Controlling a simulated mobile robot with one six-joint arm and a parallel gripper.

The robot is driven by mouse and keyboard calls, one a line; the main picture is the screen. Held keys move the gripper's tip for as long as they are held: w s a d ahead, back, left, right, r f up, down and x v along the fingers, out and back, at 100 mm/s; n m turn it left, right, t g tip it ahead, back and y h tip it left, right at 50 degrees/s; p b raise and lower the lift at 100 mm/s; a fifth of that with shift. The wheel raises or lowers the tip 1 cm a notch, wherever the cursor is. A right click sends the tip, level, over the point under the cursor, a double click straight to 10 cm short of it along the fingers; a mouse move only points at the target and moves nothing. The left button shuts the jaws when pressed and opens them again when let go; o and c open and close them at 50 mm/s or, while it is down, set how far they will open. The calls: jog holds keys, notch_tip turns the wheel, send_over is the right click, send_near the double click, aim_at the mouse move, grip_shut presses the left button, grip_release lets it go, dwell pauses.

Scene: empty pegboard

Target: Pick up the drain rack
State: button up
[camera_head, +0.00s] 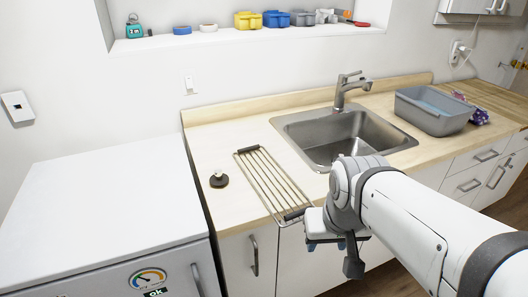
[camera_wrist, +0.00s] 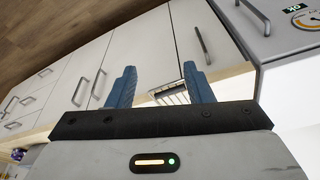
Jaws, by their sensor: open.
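The drain rack (camera_head: 271,184), a flat frame of metal bars with dark end pieces, lies on the wooden counter left of the sink. Its near end reaches the counter's front edge, close to my gripper. My gripper (camera_head: 342,244) is in front of the counter, right of the rack's near end, and mostly hidden by my arm in the head view. In the wrist view my gripper (camera_wrist: 159,68) shows two blue fingers spread apart with nothing held. Part of the rack (camera_wrist: 172,96) shows beyond and between them, apart from the fingers; the rest is hidden behind the gripper body.
The metal sink (camera_head: 345,139) with its faucet (camera_head: 344,90) is right of the rack. A black-and-metal stopper (camera_head: 218,179) sits left of it. A grey basin (camera_head: 433,111) stands at the right. A white appliance (camera_head: 105,215) is at left; cabinets with protruding handles (camera_head: 254,255) are below.

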jog(key=shift+o, duration=0.8)
jog(key=w+f+m, duration=0.1)
jog(key=w+m, duration=0.5)
jog(key=w, duration=0.3)
jog(key=shift+w+a+f+g, duration=0.3)
jog(key=shift+w+f, duration=0.05)
jog(key=shift+w, duration=0.05)
jog(key=m, duration=0.7)
send_near(298, 214)
jog(key=f, duration=0.1)
jog(key=shift+y, duration=0.4)
jog(key=shift+d+p+x, duration=0.15)
jog(key=shift+p+x, duration=0.35)
jog(key=shift+x, duration=1.55)
jog(key=shift+d+p+x, duration=0.15)
jog(key=shift+p+x, duration=0.35)
jog(key=shift+x, duration=1.55)
jog(key=shift+w, duration=0.15)
jog(key=shift+c, duration=0.5)
grip_shut()
